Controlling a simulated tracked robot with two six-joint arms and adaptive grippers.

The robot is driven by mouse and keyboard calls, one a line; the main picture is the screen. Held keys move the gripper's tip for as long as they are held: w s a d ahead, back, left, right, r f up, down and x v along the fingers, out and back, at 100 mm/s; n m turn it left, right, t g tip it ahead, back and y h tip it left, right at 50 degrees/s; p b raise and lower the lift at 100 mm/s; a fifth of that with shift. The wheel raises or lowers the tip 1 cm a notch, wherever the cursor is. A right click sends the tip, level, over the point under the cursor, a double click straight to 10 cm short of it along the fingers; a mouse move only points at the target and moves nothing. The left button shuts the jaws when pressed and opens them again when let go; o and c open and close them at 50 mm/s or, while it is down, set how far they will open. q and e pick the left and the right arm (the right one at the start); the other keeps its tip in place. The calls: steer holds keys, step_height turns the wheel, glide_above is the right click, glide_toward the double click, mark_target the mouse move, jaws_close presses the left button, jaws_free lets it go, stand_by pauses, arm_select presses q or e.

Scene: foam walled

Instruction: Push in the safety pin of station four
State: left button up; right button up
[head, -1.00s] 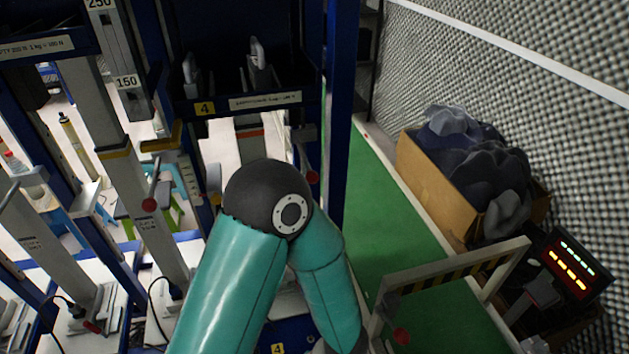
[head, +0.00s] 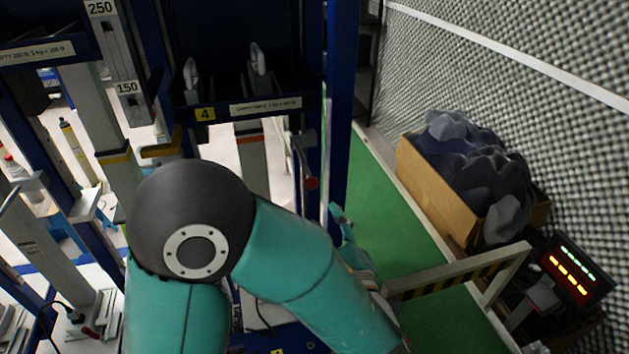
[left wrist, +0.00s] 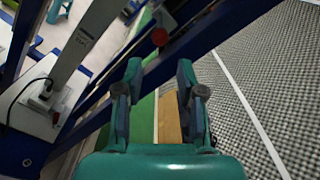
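Station four carries a yellow 4 label (head: 204,113) on its dark blue crossbar. A red knob (head: 312,183) on a grey lever sits at the right post of this station. I cannot tell whether this is the safety pin. A red knob also shows in the left wrist view (left wrist: 160,37), just beyond the fingertips and apart from them. My left gripper (left wrist: 158,72) is open, with nothing between its fingers. In the head view it is partly hidden behind my forearm, right of the blue post. My right gripper is in neither view.
A blue upright post (head: 341,110) stands beside station four. A cardboard box (head: 430,180) of dark foam pieces lies by the foam wall on the right. A striped barrier (head: 460,275) and a lit display (head: 572,268) are lower right. The green floor strip (head: 385,190) is clear.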

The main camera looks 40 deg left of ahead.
mark_target(312, 186)
arm_select(q)
steer(key=p+x, duration=0.2)
steer(key=x, duration=0.9)
steer(key=shift+w+a+p, duration=0.25)
steer(key=shift+p, duration=0.05)
jaws_close()
steer(key=shift+f, duration=0.1)
